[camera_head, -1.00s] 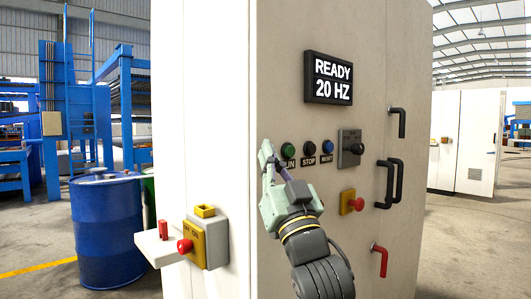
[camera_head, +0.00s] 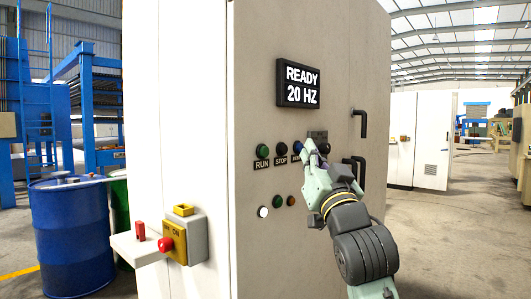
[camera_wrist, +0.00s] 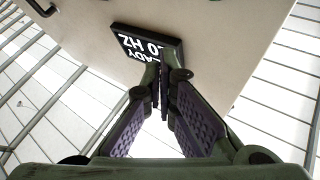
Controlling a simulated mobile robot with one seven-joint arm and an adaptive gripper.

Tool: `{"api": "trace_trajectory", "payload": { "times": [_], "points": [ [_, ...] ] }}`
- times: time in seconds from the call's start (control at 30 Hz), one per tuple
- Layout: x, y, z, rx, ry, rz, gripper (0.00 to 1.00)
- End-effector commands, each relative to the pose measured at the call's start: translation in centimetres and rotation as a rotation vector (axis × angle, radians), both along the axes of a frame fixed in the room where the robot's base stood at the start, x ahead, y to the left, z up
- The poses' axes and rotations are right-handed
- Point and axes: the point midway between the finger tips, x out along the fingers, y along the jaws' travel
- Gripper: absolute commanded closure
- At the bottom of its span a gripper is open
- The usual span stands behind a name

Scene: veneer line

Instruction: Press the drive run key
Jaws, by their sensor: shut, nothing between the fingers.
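The green RUN key (camera_head: 262,150) is on the front of the beige cabinet, in full view above its RUN label. The black STOP key (camera_head: 281,148) and the blue RESET key (camera_head: 297,147) are to its right. My gripper (camera_head: 308,146) is shut and empty, to the right of the RUN key, by the blue key, whose label it partly hides. I cannot tell whether it touches the panel. In the wrist view the closed fingertips (camera_wrist: 161,78) stand in front of the display (camera_wrist: 148,42). The display (camera_head: 298,83) reads READY 20 HZ.
A white lamp (camera_head: 263,212) is lit below the keys. Black handles (camera_head: 359,124) stick out at the cabinet's right. A yellow box with a red knob (camera_head: 166,245) juts from the left side.

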Motion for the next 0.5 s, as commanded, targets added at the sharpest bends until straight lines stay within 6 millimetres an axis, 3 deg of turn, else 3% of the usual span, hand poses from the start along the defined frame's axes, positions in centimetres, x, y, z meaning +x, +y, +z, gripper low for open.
{"api": "trace_trajectory", "payload": {
  "times": [0.5],
  "points": [
    [4.0,5.5,0.1,0.000,0.000,0.004,1.00]
  ]
}}
